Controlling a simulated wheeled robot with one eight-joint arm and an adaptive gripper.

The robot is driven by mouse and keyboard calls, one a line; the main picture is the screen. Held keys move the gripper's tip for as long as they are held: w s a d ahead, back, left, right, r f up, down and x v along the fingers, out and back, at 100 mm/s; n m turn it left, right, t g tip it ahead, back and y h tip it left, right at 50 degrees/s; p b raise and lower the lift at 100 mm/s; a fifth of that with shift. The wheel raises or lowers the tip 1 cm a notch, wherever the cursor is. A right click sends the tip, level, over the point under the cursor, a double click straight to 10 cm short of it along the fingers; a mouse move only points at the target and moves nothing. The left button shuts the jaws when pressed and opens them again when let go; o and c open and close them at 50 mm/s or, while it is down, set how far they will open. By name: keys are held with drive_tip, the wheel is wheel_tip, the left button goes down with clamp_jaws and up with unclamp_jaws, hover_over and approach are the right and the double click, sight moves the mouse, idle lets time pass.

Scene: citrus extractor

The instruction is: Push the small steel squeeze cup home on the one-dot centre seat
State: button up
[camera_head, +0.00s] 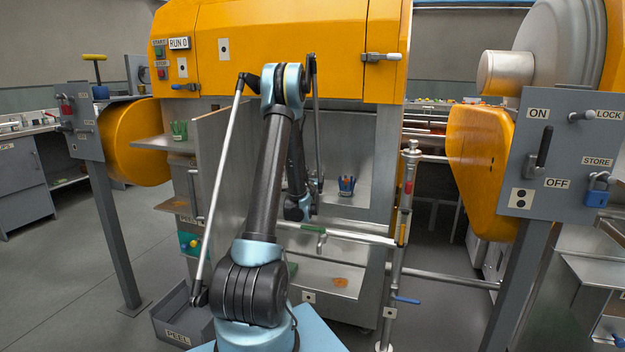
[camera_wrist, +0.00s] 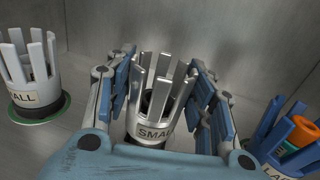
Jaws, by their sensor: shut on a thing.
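The small steel squeeze cup (camera_wrist: 154,132), with upright prongs and a SMALL label, stands in the middle of the wrist view. My gripper (camera_wrist: 164,76) is shut on it, with blue-padded fingers on both sides. A dark core shows between the prongs. The seat under the cup is hidden by the cup and my gripper, so I cannot tell how far down it sits. In the head view my gripper (camera_head: 298,208) is low inside the open machine bay, partly behind my arm, and the steel cup is not clearly visible there.
A pale pronged cup (camera_wrist: 35,85) stands on a green ring to the left. A blue pronged cup (camera_wrist: 285,140) with orange and teal pieces inside is close on the right; it also shows in the head view (camera_head: 347,186). A grey bay wall (camera_wrist: 220,35) stands behind.

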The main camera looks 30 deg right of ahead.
drive_tip(key=shift+f, duration=0.4)
drive_tip(key=o, duration=1.5)
wheel_tip(320, 180, up, 10)
drive_tip(key=shift+f, duration=0.15)
